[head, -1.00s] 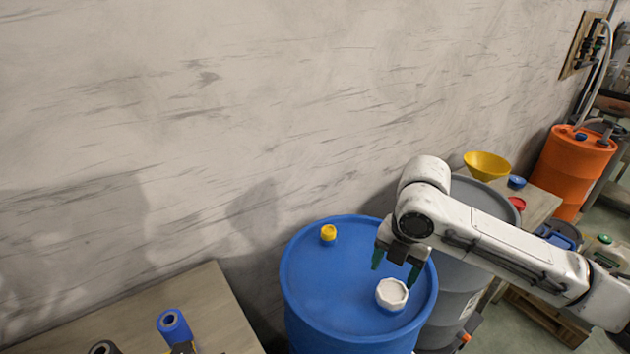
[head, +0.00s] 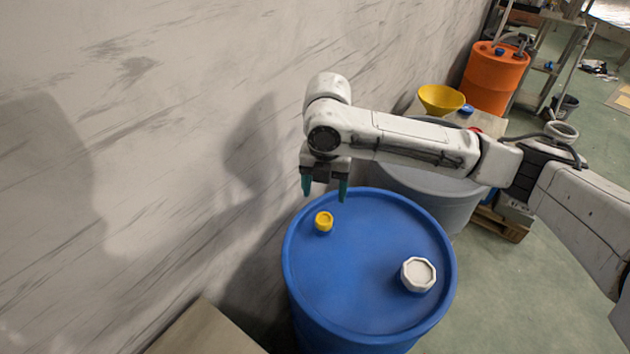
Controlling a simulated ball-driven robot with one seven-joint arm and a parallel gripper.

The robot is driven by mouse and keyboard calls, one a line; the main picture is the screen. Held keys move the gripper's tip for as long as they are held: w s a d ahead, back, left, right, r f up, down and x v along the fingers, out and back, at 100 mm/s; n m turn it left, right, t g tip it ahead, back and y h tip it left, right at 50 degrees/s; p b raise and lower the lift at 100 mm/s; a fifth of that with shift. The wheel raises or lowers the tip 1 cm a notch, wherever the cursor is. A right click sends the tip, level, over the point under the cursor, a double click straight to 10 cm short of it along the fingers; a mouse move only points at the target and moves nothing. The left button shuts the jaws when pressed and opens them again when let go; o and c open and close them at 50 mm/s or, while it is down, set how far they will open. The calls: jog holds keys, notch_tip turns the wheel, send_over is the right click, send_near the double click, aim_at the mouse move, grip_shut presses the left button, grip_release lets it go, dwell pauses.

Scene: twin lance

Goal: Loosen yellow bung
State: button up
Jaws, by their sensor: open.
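The yellow bung (head: 324,221) sits in the top of a blue drum (head: 365,275), near its upper left rim. A larger white bung (head: 418,274) sits on the same drum top at the right. My gripper (head: 324,192) points down with its two dark green fingers apart and nothing between them. In the picture it is just above the yellow bung, apart from it. The height gap between the fingertips and the bung is hard to judge from this one view.
A grey drum (head: 440,195) stands behind the blue drum, under my arm. A yellow funnel (head: 441,99) and an orange drum (head: 495,77) are farther back. A wall rises close on the left. A table corner (head: 205,330) shows at bottom left. Floor at right is open.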

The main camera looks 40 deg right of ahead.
aim_at(324, 218)
notch_tip(324, 218, down, 10)
jog(key=b, duration=0.7)
jog(key=shift+r, duration=0.1)
jog(key=shift+c, duration=0.5)
jog(key=c, duration=1.1)
jog(key=n+b, duration=0.2)
jog(key=n, duration=0.4)
jog(key=n+b, duration=0.1)
jog(key=n, duration=0.5)
jog(key=shift+n+b, duration=0.3)
jog(key=shift+b, duration=0.05)
jog(key=o, duration=1.1)
jog(key=shift+r, duration=0.1)
jog(key=shift+r+p, duration=2.95)
jog(key=shift+r, duration=0.55)
